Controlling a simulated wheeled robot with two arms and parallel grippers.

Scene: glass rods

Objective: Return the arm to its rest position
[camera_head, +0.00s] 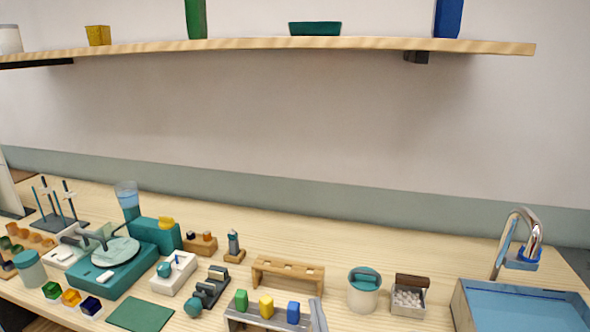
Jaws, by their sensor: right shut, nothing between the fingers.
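A small part of my right gripper (318,316) seems to show as a narrow grey piece at the bottom edge. It is beside the right end of a grey rack (258,322), and most of it is cut off by the frame. The gripper is shut and nothing shows in it. Green (241,300), yellow (266,307) and blue (293,312) pieces stand in the rack. I do not see my left gripper.
A wooden rack (288,272) stands behind the grey one. A lidded pot (364,292), a box of white pellets (408,300) and a blue sink (525,310) are to the right. Teal equipment (120,275) crowds the left. A shelf (260,44) hangs above; the back middle is clear.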

